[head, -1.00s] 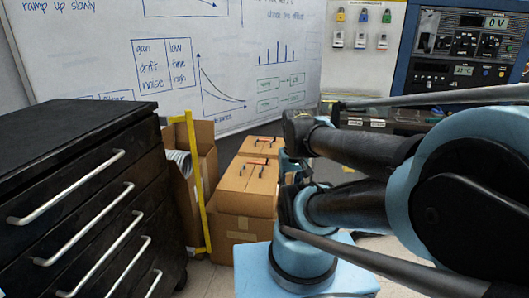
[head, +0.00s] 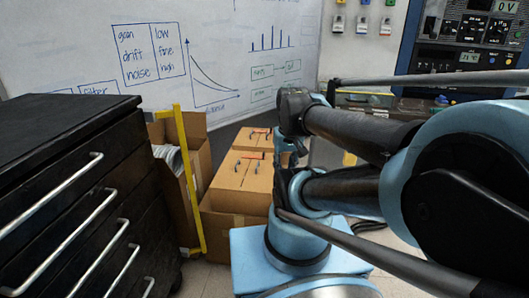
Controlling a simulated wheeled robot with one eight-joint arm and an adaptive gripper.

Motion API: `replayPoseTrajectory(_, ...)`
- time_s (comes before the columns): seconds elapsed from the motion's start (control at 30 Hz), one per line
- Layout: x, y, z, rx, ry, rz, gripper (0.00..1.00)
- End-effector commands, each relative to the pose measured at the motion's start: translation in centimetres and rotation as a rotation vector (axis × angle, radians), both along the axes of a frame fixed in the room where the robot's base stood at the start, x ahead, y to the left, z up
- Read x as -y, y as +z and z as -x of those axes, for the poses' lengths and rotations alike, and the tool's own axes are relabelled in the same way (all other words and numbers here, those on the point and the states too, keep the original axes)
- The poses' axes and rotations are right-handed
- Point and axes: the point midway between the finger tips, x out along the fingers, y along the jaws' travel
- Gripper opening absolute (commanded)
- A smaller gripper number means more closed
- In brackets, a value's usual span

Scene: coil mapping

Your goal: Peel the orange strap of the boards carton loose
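Two brown cartons stand on the floor left of my arm in the head view. The near carton (head: 228,203) has a closed two-flap top with small dark clips and a thin red-orange strap (head: 249,158) across its far part. The far carton (head: 246,140) is behind it, with similar dark clips and a small red-orange strip (head: 262,132). I cannot read any label that tells which one holds boards. My arm covers the right side of both cartons. My gripper's fingers cannot be seen; they may be hidden behind my arm links.
A black drawer cabinet (head: 60,125) with metal handles fills the left. A whiteboard (head: 215,30) is behind; a blue instrument rack (head: 415,50) is at the back right.

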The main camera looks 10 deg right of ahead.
Motion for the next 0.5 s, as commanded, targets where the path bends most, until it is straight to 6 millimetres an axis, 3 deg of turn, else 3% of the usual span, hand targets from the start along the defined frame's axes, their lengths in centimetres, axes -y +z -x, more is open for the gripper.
replayPoseTrajectory(0.2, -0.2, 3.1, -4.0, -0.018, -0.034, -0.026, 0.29)
replayPoseTrajectory(0.5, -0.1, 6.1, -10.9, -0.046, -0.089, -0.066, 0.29)
